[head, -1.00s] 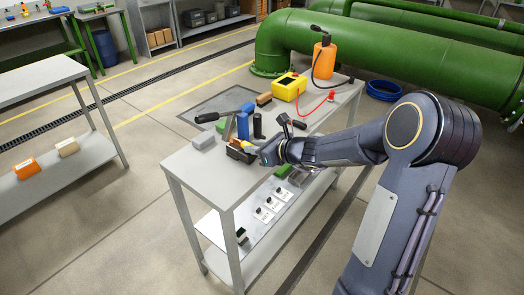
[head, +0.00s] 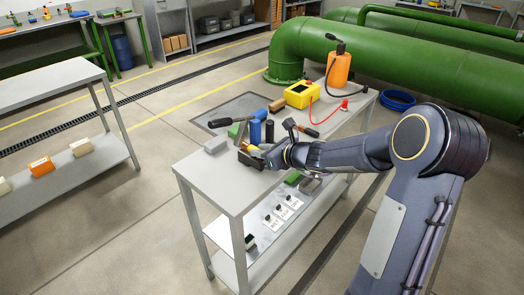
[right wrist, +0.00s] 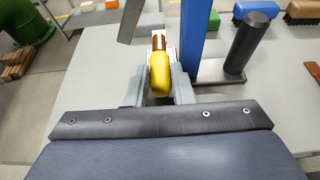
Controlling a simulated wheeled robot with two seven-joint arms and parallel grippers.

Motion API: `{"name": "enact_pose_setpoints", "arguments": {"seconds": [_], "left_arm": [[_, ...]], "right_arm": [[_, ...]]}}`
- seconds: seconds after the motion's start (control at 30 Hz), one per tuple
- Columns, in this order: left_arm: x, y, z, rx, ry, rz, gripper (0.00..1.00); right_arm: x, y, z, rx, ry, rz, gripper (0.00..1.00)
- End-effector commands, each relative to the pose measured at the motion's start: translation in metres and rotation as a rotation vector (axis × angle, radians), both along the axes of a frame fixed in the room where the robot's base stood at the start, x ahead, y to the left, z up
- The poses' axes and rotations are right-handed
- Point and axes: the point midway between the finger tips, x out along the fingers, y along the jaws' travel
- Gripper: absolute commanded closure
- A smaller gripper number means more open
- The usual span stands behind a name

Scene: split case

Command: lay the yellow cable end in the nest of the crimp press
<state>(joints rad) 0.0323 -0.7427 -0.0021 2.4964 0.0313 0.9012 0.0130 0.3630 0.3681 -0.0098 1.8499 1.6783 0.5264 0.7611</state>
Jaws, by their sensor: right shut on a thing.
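My right gripper (right wrist: 160,88) is shut on the yellow cable end (right wrist: 159,74), whose yellow sleeve sits between the grey fingers. Its copper-brown tip (right wrist: 158,42) points away from me, with something white around or behind it. The crimp press (right wrist: 193,40) shows a blue post just right of the cable end; it also stands on the table in the head view (head: 256,130). A grey bar crosses at upper left in the wrist view. In the head view the gripper (head: 252,148) is beside the press. I cannot tell whether the tip touches the nest. My left gripper is out of view.
A black cylinder (right wrist: 250,42) stands right of the blue post. A grey block (head: 215,145) lies left of the press. A yellow box (head: 301,95), a brown brush (head: 277,105) and an orange bottle (head: 339,70) stand farther back. The table's front left (head: 215,175) is clear.

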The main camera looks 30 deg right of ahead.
Motion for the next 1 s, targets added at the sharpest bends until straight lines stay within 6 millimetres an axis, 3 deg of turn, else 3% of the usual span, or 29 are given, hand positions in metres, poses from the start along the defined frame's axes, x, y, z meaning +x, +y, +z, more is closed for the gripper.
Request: {"name": "enact_pose_setpoints", "arguments": {"seconds": [0.6, 0.63, 0.8, 1.0], "left_arm": [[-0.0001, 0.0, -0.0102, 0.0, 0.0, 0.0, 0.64], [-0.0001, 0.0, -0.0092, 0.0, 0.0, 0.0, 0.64], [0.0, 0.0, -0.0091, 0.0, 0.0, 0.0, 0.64], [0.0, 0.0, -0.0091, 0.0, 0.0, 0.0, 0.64]], "right_arm": [[0.0, -0.0001, -0.0093, 0.0, -0.001, 0.0, 1.0], [0.0, -0.0001, -0.0082, 0.0, -0.001, 0.0, 0.75], [0.0, -0.0001, -0.0082, 0.0, 0.0, 0.0, 0.53], [-0.0001, -0.0002, -0.0086, 0.0, 0.0, 0.0, 0.52]]}}
